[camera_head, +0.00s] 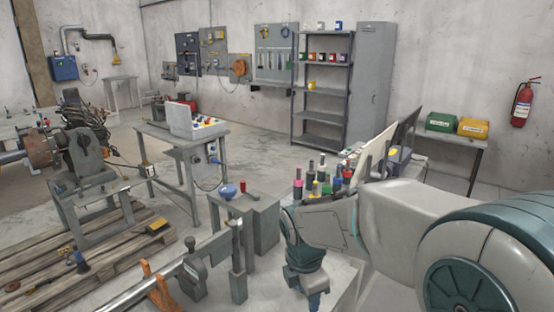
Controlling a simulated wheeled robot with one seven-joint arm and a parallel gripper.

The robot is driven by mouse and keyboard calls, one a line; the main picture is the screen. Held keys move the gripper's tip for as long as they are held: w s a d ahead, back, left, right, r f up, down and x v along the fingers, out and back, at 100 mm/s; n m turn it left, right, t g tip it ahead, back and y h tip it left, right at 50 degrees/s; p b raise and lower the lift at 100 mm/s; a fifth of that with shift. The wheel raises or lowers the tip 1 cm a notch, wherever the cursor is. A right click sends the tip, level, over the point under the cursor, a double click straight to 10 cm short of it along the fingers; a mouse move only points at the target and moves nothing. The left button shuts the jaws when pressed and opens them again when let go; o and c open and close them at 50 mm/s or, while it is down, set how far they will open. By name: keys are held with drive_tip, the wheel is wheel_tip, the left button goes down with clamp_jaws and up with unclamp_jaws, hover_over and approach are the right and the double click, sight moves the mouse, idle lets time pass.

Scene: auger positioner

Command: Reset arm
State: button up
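My arm comes in from the right edge, bent, with white links and teal joints. It reaches left across the front right of the view. My gripper (314,302) hangs at the arm's end, pointing down, low in the picture right of centre. It is small and dark there, and I cannot make out whether its fingers are open or shut. I see nothing clearly held in it. My arm hides part of the bench behind it.
Bottles and spray cans (320,184) stand on a bench just behind my arm. A grey metal stand (258,235) with a blue knob and a red piece is to the left. A control panel table (180,147), machine on a pallet (90,165) and shelf (322,95) are farther off.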

drive_tip(key=s+d+r+m+t, duration=0.1)
drive_tip(key=s+d+r+m, duration=0.1)
drive_tip(key=s+d+m, duration=0.2)
drive_tip(key=s+d+r+m+y, duration=0.1)
drive_tip(key=s+d+m, duration=0.3)
drive_tip(key=s+m, duration=0.6)
drive_tip(key=m, duration=0.8)
drive_tip(key=shift+d+r+t, duration=0.2)
drive_tip(key=shift+r+t, duration=0.2)
drive_tip(key=shift+s, duration=0.1)
drive_tip(key=shift+c, duration=0.8)
drive_tip(key=shift+d, duration=0.15)
